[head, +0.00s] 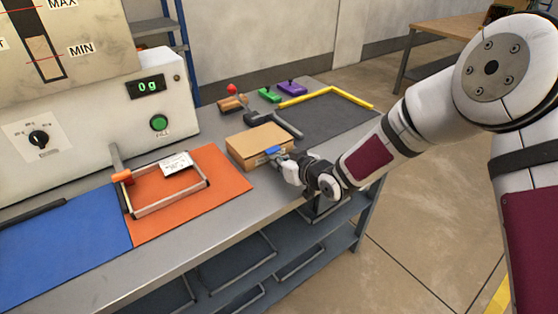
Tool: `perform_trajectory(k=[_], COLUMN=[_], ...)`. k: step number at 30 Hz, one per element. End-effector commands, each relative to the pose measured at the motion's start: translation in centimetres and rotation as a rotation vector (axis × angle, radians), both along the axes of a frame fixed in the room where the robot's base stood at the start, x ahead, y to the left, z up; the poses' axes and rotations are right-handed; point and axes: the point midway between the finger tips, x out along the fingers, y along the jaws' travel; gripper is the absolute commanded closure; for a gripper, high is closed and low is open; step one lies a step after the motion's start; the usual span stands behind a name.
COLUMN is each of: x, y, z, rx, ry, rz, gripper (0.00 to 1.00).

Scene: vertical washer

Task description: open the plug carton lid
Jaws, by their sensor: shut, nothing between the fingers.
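The plug carton is a small brown cardboard box (258,143) on the grey bench, right of the orange mat. Its top looks flat and closed, and a blue patch (274,150) shows at its front right edge. My gripper (283,160) is at the carton's front right side, close to the blue patch. The fingers are shut and hold nothing. They are small in the head view, and I cannot tell whether they touch the carton.
Left stand an orange mat (228,187) with a metal frame (168,205) and a blue mat (60,250). Behind the carton are a red-knobbed part (232,90), green (270,95) and purple (292,88) pieces, and a dark mat (330,118) with yellow edging. A machine (90,130) reads 0 g.

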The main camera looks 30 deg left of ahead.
Motion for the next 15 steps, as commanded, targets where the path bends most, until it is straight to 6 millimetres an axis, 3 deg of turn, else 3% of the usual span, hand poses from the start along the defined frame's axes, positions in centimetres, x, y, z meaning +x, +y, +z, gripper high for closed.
perform_trajectory(k=[15], x=[-0.13], y=[-0.29], z=[0.54], rx=[0.001], ry=[-0.001], rz=[0.0], gripper=[1.0])
